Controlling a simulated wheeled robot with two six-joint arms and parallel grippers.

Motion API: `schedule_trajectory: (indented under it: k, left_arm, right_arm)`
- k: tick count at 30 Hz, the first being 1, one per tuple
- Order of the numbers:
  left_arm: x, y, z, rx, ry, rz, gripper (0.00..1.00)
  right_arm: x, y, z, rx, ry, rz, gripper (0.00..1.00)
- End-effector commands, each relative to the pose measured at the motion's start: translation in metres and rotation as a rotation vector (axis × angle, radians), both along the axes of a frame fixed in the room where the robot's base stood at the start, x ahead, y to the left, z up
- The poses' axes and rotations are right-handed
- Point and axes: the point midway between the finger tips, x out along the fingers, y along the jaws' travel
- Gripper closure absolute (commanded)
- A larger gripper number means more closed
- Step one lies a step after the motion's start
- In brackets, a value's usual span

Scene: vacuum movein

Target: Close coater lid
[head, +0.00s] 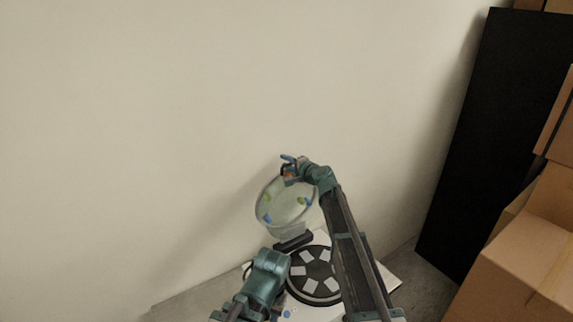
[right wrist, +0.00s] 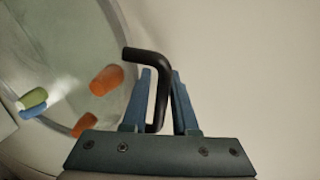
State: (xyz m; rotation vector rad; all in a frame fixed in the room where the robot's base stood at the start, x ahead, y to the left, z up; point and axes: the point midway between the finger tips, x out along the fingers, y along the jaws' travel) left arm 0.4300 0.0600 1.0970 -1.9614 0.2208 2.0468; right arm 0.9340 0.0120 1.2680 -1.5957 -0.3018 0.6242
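The coater lid (head: 286,207) is a clear round cover standing raised and tilted up at the back of the coater. It also fills the left of the right wrist view (right wrist: 60,60). The coater (head: 318,273) is a white-topped machine with a dark round plate carrying several pale squares. The lid's black bent handle (right wrist: 160,85) sits between the blue fingers of my right gripper (right wrist: 158,100). The fingers look close around the handle's bar. In the head view my right gripper (head: 289,164) is at the lid's upper edge. My left arm is low beside the coater; its fingers cannot be made out.
Green, blue and orange pieces show on or through the lid, such as an orange one (right wrist: 106,80). A pale wall (head: 140,120) is behind. A black panel (head: 490,130) and cardboard boxes (head: 525,260) stand at the right.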

Motion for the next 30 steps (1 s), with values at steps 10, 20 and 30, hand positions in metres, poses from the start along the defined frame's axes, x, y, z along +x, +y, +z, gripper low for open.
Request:
schedule_trajectory:
  k: [10, 20, 30]
  left_arm:
    - [0.0, 0.0, -0.0001, 0.0, 0.0, 0.0, 0.65]
    - [0.0, 0.0, -0.0001, 0.0, 0.0, 0.0, 0.65]
    - [0.0, 0.0, -0.0001, 0.0, 0.0, 0.0, 0.65]
  right_arm:
    - [0.0005, 0.0007, -0.0001, 0.0, 0.0, 0.0, 0.85]
    - [0.0005, 0.0005, -0.0002, 0.0, 0.0, 0.0, 1.0]
    - [0.0003, 0.0006, -0.0002, 0.0, 0.0, 0.0, 1.0]
